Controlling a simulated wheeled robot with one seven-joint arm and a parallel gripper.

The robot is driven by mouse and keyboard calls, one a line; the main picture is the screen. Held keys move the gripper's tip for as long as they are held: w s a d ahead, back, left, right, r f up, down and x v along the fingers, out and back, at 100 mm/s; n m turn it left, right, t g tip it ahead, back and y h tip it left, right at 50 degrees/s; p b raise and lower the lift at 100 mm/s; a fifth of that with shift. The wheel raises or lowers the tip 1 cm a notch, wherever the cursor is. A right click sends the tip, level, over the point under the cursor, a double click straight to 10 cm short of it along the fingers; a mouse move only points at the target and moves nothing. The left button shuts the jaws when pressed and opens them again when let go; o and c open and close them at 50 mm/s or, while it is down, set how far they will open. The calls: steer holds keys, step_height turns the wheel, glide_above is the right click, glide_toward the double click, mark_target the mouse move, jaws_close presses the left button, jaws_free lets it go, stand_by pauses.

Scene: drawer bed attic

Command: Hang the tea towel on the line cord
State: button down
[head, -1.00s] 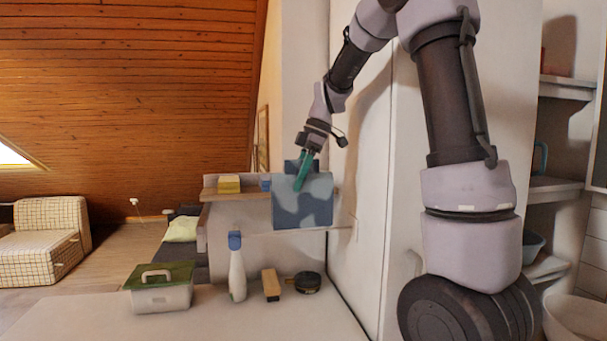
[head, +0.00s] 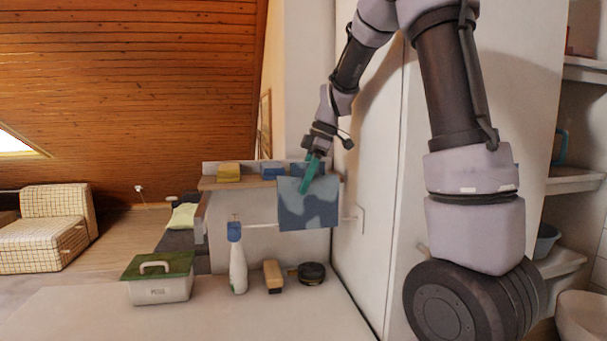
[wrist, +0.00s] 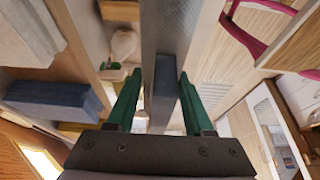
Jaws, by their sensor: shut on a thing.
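The tea towel (head: 308,208) is blue-grey with lighter patches and hangs flat from my gripper (head: 310,175). The green fingers are shut on its upper part. In the wrist view the towel (wrist: 172,30) runs as a grey strip away from between the fingers (wrist: 160,95). The line cord (head: 262,225) is a thin pale line below the wall shelf. It runs across to a plate on the right wall. The towel's lower edge is near the cord's height in the head view. Whether they touch, or which is in front, I cannot tell.
A wall shelf (head: 240,184) behind the towel bears a yellow folded cloth (head: 229,172) and blue ones (head: 272,172). On the counter (head: 240,318) stand a green-lidded box (head: 160,285), a spray bottle (head: 238,268), a brush (head: 273,276) and a dark round tin (head: 312,273).

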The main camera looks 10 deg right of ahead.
mark_target(303, 220)
steer(key=shift+f, duration=5.3)
steer(key=shift+c, duration=1)
jaws_free()
